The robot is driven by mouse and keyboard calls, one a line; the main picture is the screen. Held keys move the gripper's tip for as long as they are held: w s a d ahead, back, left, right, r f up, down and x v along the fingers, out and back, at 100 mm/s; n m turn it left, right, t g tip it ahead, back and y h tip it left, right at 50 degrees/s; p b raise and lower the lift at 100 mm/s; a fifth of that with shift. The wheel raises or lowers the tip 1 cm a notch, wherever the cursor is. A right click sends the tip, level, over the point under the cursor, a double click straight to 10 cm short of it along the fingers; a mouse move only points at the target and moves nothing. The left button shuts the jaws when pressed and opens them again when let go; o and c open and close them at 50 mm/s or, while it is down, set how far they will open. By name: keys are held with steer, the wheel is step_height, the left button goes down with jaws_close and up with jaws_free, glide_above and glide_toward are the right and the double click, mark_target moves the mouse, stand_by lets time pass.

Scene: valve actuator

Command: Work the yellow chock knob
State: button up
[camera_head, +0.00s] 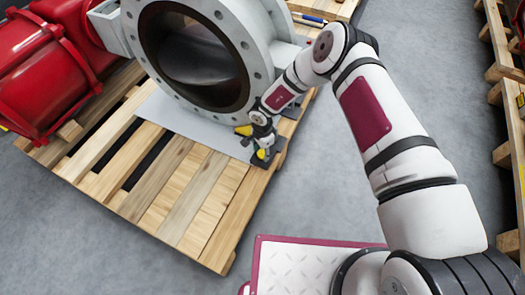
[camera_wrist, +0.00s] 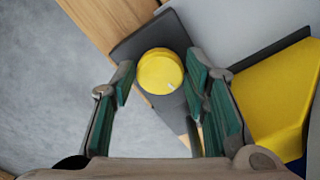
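The yellow chock knob (camera_wrist: 160,71) is a round yellow cap on a dark grey body (camera_wrist: 172,33), seen in the wrist view just beyond my fingertips. In the head view the knob (camera_head: 261,154) is a small yellow spot at the pallet's right edge, just below my gripper (camera_head: 262,139). In the wrist view my gripper (camera_wrist: 160,90) is open, with one green-padded finger left of the knob and one right of it. A gap shows on the left; on the right the finger looks very near the knob, and I cannot tell whether it touches.
A yellow wedge (camera_wrist: 275,95) lies close to my right finger in the wrist view. The large grey valve (camera_head: 258,60) stands on the wooden pallet (camera_head: 190,200), with a red actuator (camera_head: 40,70) at left. Grey floor (camera_head: 320,180) is clear right of the pallet.

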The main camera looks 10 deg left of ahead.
steer(key=c, duration=0.5)
steer(key=shift+m, duration=0.3)
steer(key=m, duration=0.3)
steer(key=shift+m+p, duration=0.3)
steer(key=shift+p, duration=0.1)
steer(key=m, duration=0.4)
steer(key=shift+p, duration=0.35)
steer(key=m, duration=0.5)
steer(key=shift+w+p, duration=0.1)
steer(key=shift+p, duration=0.25)
steer(key=m, duration=0.4)
steer(key=shift+m+p, duration=0.3)
steer(key=shift+m, duration=0.1)
